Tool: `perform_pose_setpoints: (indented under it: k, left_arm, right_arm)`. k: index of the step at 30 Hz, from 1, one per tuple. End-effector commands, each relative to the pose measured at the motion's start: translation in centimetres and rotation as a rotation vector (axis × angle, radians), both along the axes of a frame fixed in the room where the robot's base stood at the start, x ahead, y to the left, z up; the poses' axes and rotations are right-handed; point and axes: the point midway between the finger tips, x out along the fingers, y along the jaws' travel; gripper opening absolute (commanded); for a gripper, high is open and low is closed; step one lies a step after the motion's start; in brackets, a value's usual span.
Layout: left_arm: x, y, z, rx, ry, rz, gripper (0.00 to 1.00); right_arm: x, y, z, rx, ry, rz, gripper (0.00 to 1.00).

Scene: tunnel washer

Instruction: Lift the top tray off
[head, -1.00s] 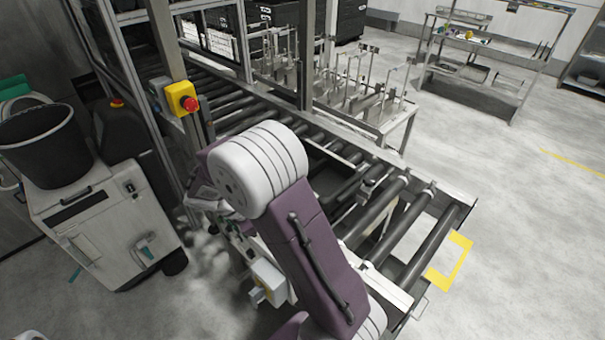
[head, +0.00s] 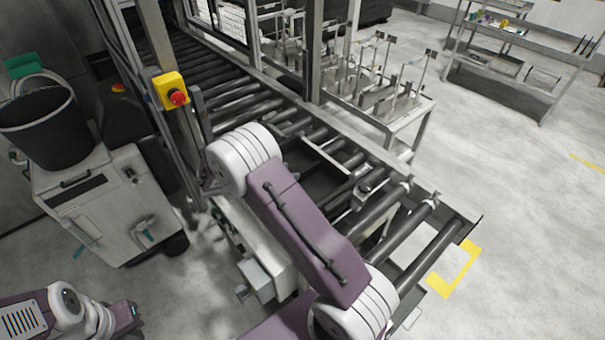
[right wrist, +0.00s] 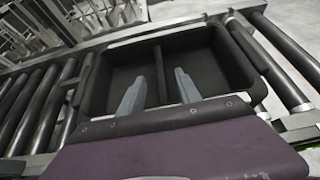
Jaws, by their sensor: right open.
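A dark tray (right wrist: 232,58) with raised walls and a divider down its middle lies among the rollers in the right wrist view. Whether another tray lies beneath it cannot be seen. In the head view a dark tray-like opening (head: 310,172) shows beside my right arm, partly covered by it. My right gripper (right wrist: 160,88) is open, its two grey fingers apart over the tray's near part, with nothing between them. Contact with the tray cannot be told. In the head view my right arm hides most of that gripper. My left arm shows at the lower left; its gripper is not visible.
The roller conveyor (head: 432,247) runs from the back left to the front right. A yellow box with a red button (head: 172,92) stands on a post at left. A black bucket (head: 48,130) sits on a white machine. A metal rack (head: 385,95) stands behind the conveyor.

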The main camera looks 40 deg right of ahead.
Motion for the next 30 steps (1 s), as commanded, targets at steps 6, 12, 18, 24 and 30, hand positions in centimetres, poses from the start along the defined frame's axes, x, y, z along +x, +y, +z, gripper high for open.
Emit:
perform_pose_setpoints:
  k: [6,12,18,24,30]
  left_arm:
    - [0.0,0.0,1.2,0.000,0.000,-0.001,0.00]
    - [0.0,0.0,2.3,0.000,0.000,0.000,0.00]
    - [0.0,0.0,2.2,0.000,0.000,0.000,0.00]
    - [0.0,0.0,2.2,0.000,0.000,0.000,0.00]
    - [0.0,0.0,2.2,0.000,0.000,0.000,0.00]
  right_arm:
    - [0.1,-1.7,-0.8,0.001,0.003,-0.003,0.40]
    - [0.4,-4.4,-2.7,0.001,0.001,-0.003,0.40]
    - [0.5,-4.8,-3.1,0.002,-0.001,0.000,0.40]
    - [0.5,-4.8,-3.1,0.002,-0.001,0.000,0.01]
    - [0.5,-4.8,-3.0,0.000,-0.002,0.000,0.00]
